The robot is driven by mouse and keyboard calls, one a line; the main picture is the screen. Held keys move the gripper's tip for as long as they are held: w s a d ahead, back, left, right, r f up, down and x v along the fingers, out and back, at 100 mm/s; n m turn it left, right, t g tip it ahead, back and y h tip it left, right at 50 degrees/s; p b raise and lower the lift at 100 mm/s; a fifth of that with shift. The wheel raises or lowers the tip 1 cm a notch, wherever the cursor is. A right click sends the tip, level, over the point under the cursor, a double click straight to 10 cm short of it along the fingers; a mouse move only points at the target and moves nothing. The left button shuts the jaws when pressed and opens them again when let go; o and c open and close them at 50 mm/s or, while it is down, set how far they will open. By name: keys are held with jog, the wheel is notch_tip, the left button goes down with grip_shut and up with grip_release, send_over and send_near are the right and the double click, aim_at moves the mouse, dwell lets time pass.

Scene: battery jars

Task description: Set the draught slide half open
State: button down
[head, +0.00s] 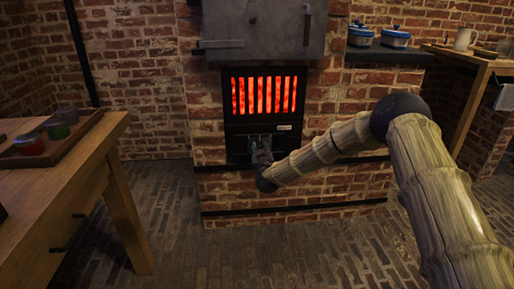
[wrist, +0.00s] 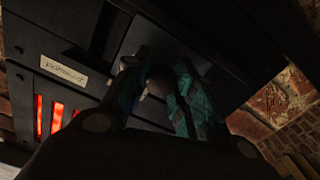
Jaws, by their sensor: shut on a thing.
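The draught slide (wrist: 140,35) is a dark plate low on the front of the brick stove, below the glowing grate (head: 264,95). A dark round knob (wrist: 159,78) stands out from it in the wrist view. My gripper (head: 262,148) reaches the stove front below the grate. In the wrist view its two greenish fingers (wrist: 160,88) lie on either side of the knob and are shut on it. In the head view my gripper hides the knob and part of the slide. I cannot tell how far open the slide is.
A small pale label plate (head: 284,127) sits beside the slide. A grey metal door (head: 262,30) is above the grate. A wooden table (head: 60,180) with a tray of jars (head: 50,140) stands at left. Blue pots (head: 395,38) stand at upper right. The brick floor between is clear.

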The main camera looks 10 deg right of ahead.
jog(key=c, duration=1.1)
grip_release()
jog(key=shift+c, duration=0.2)
jog(key=s, duration=1.2)
jog(key=shift+a, duration=0.1)
